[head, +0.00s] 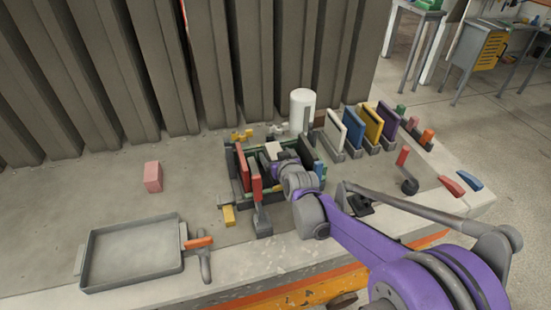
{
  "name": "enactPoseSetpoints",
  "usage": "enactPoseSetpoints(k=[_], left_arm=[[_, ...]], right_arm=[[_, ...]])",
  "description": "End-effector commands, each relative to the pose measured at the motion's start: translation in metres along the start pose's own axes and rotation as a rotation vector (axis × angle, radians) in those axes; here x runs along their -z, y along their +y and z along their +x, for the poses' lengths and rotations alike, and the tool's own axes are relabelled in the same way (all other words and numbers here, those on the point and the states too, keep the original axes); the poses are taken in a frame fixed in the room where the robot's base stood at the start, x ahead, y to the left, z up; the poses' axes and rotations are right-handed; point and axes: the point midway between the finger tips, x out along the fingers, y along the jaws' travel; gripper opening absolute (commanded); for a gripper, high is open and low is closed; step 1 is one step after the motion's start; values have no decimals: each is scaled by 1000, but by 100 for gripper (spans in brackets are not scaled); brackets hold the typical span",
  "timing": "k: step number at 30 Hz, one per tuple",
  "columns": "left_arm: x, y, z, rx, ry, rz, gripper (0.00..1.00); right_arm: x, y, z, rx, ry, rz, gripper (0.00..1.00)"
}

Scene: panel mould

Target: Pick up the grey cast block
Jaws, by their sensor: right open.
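A pale grey block (273,150), which looks like the cast block, shows inside the green-edged panel mould (236,187) near the middle of the bench. My right gripper (274,164) is over the mould, just in front of this block, with its jaws open. The gripper and its wrist cover part of the mould and the block's lower part. I cannot tell whether the fingers touch the block. My left gripper is not in view.
Red panels (255,176) stand in the mould's left part. Coloured panels (373,122) stand in racks to the right, beside a white cylinder (302,110). A grey tray (133,256), an orange-handled tool (200,243) and a pink block (153,177) lie left, with bare bench between.

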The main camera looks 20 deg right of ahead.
Motion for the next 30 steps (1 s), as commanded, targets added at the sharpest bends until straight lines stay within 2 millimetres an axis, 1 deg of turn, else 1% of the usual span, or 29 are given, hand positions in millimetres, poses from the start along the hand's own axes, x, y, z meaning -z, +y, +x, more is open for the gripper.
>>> enactPoseSetpoints(k=[7, 22, 23, 30], left_arm=[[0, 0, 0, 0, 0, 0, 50], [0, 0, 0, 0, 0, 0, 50], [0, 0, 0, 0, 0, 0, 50], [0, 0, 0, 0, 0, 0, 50]], right_arm=[[0, 0, 1, 0, 0, 0, 92], [0, 0, 1, 0, 0, 0, 2], [0, 0, 1, 0, 0, 0, 0], [0, 0, 1, 0, 0, 0, 0]])
